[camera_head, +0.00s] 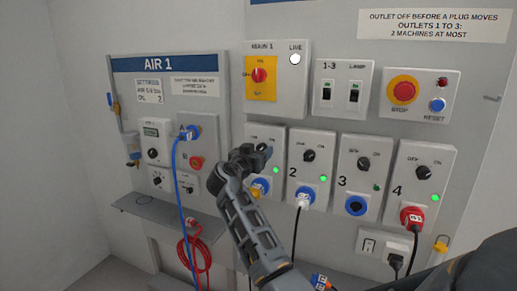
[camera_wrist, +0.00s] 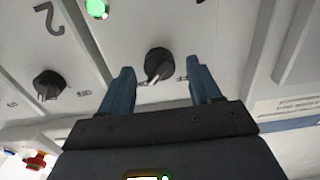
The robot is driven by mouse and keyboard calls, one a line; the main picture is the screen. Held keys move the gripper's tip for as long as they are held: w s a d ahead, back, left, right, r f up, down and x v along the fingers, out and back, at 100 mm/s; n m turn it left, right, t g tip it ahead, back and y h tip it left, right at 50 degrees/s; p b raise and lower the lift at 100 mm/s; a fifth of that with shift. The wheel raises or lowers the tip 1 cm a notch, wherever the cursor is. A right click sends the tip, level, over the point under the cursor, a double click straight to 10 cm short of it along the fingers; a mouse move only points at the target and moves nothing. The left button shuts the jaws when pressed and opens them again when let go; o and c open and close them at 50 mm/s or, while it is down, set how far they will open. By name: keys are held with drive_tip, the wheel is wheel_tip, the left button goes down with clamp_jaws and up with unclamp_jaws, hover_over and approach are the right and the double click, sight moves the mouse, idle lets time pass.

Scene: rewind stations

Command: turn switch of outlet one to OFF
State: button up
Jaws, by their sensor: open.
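The outlet one switch is a black round knob (camera_wrist: 158,62) on a light panel. In the wrist view, which looks upside down, it sits between and just beyond the fingertips of my gripper (camera_wrist: 159,78). My gripper is open, and I see no clear contact with the knob. The knob's pale pointer slants down-left, toward the side of the green lamp (camera_wrist: 97,8). In the head view my gripper (camera_head: 250,157) is in front of the outlet one panel (camera_head: 272,135) and largely hides its knob. The outlet one lamp (camera_head: 276,170) glows green.
Outlet two's knob (camera_head: 309,155) is close on the right; it also shows in the wrist view (camera_wrist: 48,85). Outlet three (camera_head: 355,205) has no plug; outlet four has a red plug (camera_head: 411,217). Above are the main switch (camera_head: 259,75) and red stop button (camera_head: 403,89). A blue hose (camera_head: 176,180) hangs left.

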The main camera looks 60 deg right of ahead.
drive_tip(key=shift+d, duration=0.25)
drive_tip(key=c, duration=1)
